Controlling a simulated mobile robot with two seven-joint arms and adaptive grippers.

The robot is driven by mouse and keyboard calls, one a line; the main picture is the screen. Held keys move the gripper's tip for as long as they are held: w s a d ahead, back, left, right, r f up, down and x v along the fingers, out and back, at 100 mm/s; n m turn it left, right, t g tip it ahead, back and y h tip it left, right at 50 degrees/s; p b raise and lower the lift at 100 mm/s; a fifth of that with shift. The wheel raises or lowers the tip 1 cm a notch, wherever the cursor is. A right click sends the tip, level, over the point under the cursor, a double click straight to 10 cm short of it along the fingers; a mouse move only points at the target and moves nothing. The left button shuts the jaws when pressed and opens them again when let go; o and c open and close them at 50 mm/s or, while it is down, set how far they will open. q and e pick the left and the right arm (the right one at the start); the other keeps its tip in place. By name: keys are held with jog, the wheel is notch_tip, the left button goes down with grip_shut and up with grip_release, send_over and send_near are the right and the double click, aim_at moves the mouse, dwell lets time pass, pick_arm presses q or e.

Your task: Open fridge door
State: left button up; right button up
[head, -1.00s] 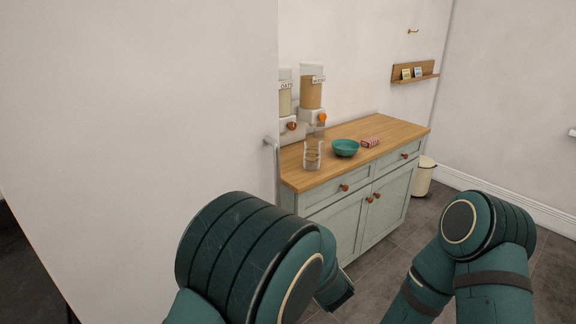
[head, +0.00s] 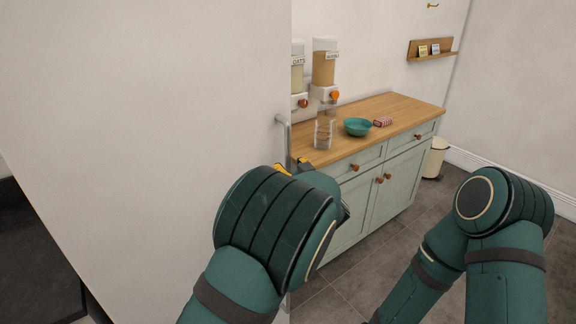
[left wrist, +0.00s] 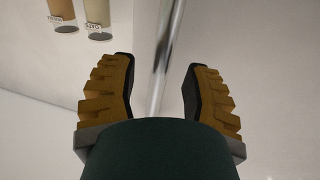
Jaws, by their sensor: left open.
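The fridge (head: 140,130) is the large plain white body filling the left of the head view. Its door handle (head: 288,140) is a thin vertical metal bar at its right edge; the lower part is hidden behind my left arm. My left gripper (head: 290,167) is mostly hidden by its own wrist, with yellow finger parts showing beside the bar. In the left wrist view the two yellow fingers (left wrist: 157,65) are spread wide, and the shiny handle bar (left wrist: 165,60) runs between them, touching neither visibly. My right forearm shows at right, but its gripper is out of frame.
A green cabinet (head: 400,180) with a wooden top stands just right of the fridge. On it are a glass jar (head: 325,132), a teal bowl (head: 358,127), a small red-white item (head: 382,122) and two dispensers. A cream bin (head: 434,158) stands beyond. Floor ahead is open.

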pick_arm(q)
jog(key=shift+x, duration=0.85)
grip_shut()
